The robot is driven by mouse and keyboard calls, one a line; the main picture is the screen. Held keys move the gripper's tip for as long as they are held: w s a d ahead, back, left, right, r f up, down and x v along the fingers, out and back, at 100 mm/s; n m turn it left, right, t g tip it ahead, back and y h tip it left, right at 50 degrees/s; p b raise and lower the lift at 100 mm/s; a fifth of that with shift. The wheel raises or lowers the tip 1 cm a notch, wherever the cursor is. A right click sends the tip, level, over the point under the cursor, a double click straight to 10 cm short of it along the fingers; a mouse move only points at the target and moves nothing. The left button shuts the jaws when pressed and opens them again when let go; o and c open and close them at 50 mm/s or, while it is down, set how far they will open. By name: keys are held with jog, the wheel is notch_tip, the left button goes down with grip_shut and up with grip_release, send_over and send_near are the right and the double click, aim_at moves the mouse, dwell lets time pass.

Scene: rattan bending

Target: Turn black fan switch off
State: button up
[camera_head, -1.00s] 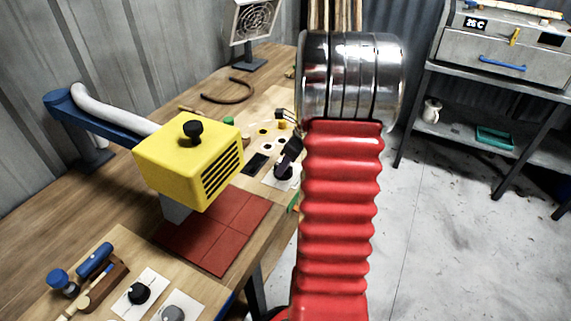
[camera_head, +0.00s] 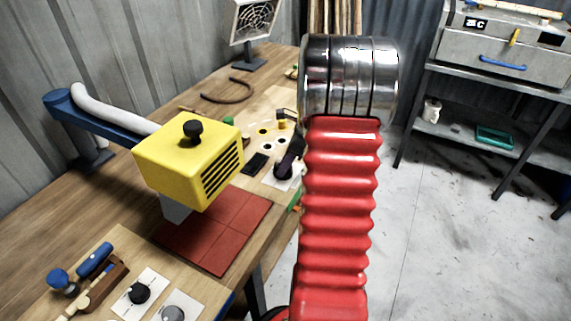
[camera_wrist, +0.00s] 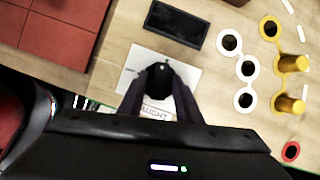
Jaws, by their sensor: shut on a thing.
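A black knob switch (camera_wrist: 159,78) sits on a white plate (camera_wrist: 128,86) with a partly covered label that I cannot read for sure. My gripper (camera_wrist: 159,92) is shut on this knob, one dark finger on each side. In the head view my gripper (camera_head: 290,156) is at that white plate (camera_head: 270,181), partly hidden by my arm. Another black knob (camera_head: 140,292) on a white plate stands at the near end of the bench, beside a grey knob (camera_head: 172,313). A square fan (camera_head: 254,20) stands at the back of the bench.
A yellow machine head (camera_head: 188,160) on a blue arm overhangs red tiles (camera_head: 225,235). A dark flat block (camera_wrist: 176,24) lies just beyond the plate. White rings (camera_wrist: 229,42) and yellow pegs (camera_wrist: 290,105) are to the right.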

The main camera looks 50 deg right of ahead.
jog(key=n, duration=0.2)
jog(key=n+g+y, duration=0.1)
jog(key=n, duration=0.1)
jog(key=shift+w+d, duration=0.2)
jog(key=n+g+y, duration=0.1)
jog(key=n, duration=0.3)
jog(key=shift+w, duration=0.1)
jog(key=n, duration=0.2)
jog(key=n+g, duration=0.1)
jog(key=shift+w+n+g, duration=0.15)
jog(key=shift+n+g, duration=0.15)
jog(key=shift+n, duration=0.1)
jog(key=shift+w+n+g, duration=0.15)
jog(key=shift+n+g, duration=0.55)
jog(key=shift+n, duration=1.1)
jog(key=shift+r, duration=0.1)
jog(key=o, duration=0.7)
jog(key=v, duration=1.3)
jog(key=shift+w+d+r, duration=0.1)
jog(key=shift+d+r, duration=0.05)
jog(key=shift+r, duration=0.05)
